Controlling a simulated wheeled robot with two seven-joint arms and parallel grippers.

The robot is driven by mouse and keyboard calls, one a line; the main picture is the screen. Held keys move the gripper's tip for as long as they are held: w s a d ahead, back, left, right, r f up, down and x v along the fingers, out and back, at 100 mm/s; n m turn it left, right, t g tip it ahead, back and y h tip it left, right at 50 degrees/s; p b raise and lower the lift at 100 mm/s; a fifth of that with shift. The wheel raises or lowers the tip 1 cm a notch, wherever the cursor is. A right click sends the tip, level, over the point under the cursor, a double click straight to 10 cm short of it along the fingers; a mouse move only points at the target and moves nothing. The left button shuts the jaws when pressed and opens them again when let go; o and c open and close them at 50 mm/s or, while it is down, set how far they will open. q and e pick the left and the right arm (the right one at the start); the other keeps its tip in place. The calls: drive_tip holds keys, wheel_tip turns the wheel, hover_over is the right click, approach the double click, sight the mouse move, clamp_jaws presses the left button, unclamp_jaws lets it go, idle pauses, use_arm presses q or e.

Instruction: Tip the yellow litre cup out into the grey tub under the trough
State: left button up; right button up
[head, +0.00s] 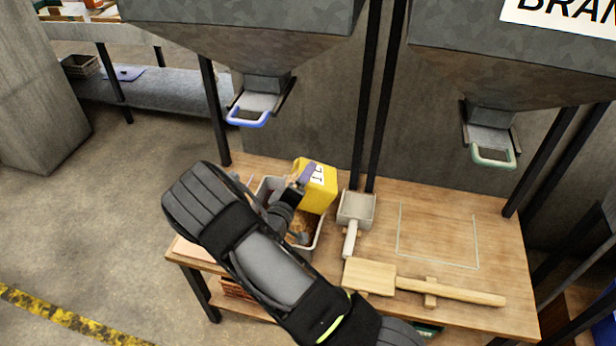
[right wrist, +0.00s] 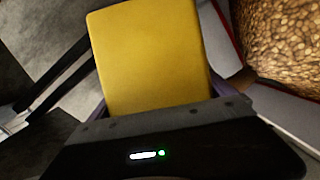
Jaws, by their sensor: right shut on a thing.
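The yellow litre cup (head: 316,190) with its "1L" label is tilted in my right gripper (head: 298,188), above the back right part of the grey tub (head: 317,236). Its mouth is out of sight, and I cannot tell what is in it. In the right wrist view a plain yellow face of the cup (right wrist: 150,55) fills the middle, just beyond my gripper. The tub holds brown grain (head: 300,226), which also shows at upper right in the right wrist view (right wrist: 285,40). My right arm hides much of the tub. My left gripper is not in view.
A trough with a blue-handled slide (head: 249,118) hangs above and behind the tub. A marked-out rectangle (head: 437,235) on the tabletop is bare.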

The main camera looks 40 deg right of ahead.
drive_tip(key=shift+w+a+n+h, duration=0.3)
drive_tip(key=shift+w+a+n, duration=0.1)
drive_tip(key=shift+n, duration=0.4)
drive_tip(key=n, duration=0.1)
drive_tip(key=a+n+h+b, duration=0.1)
drive_tip(key=n, duration=0.1)
drive_tip(key=shift+w+t, duration=0.3)
drive_tip(key=shift+w, duration=0.05)
drive_tip(key=n, duration=0.2)
drive_tip(key=w+a+r+n+t+h+b, duration=0.1)
drive_tip(key=n, duration=0.1)
drive_tip(key=shift+a+r, duration=0.1)
drive_tip(key=n, duration=0.1)
drive_tip(key=w+a+r+n+t, duration=0.1)
drive_tip(key=n, duration=0.1)
drive_tip(key=shift+h, duration=0.4)
wheel_tip(320, 180, up, 5)
drive_tip(key=p, duration=0.4)
drive_tip(key=shift+s, duration=0.1)
